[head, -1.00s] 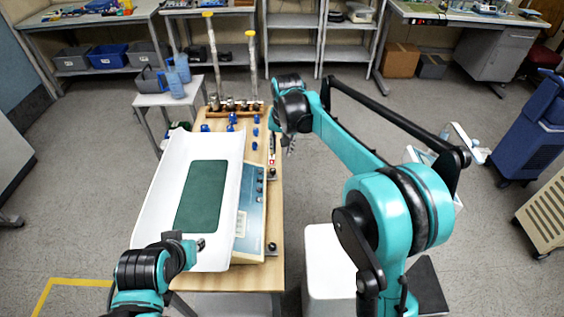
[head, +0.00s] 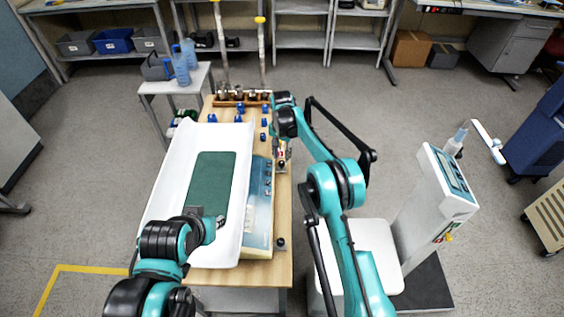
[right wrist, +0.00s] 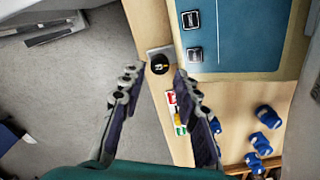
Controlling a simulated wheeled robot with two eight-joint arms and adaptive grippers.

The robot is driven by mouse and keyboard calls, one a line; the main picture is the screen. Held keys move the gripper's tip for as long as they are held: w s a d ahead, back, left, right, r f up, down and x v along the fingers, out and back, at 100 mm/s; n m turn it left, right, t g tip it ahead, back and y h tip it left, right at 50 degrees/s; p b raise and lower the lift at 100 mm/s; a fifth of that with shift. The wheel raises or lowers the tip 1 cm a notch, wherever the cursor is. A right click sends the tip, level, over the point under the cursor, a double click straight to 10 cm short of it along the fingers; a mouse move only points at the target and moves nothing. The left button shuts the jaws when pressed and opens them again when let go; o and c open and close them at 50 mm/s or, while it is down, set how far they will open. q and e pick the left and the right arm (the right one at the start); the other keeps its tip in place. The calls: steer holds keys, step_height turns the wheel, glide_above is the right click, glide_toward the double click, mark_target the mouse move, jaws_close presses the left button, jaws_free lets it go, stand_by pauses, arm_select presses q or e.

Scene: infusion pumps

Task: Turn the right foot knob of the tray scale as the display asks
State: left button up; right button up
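The tray scale has a white curved tray (head: 168,190) with a green mat (head: 210,185), on a base with a blue panel (head: 261,180). Its display text is not legible. One black foot knob (head: 282,164) sits at the base's far right corner; another (head: 281,242) sits at the near right corner. My right gripper (head: 282,150) is by the far knob. In the right wrist view, that gripper (right wrist: 150,80) is open and empty, with the black knob (right wrist: 159,64) just beyond its fingertips, apart from them. My left gripper (head: 214,222) hangs over the tray's near part; its fingers are unclear.
Blue weights (head: 239,114) and a wooden rack (head: 240,102) stand at the table's far end. A small red, yellow and green item (right wrist: 177,112) lies near the knob. A white column device (head: 430,210) stands right of the table. Floor between is partly clear.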

mark_target(281, 163)
step_height(281, 163, down, 4)
steer(key=shift+r+b, duration=0.1)
steer(key=shift+b, duration=0.35)
steer(key=shift+c, duration=0.2)
jaws_close()
steer(key=shift+r+n, duration=0.1)
steer(key=shift+n, duration=0.3)
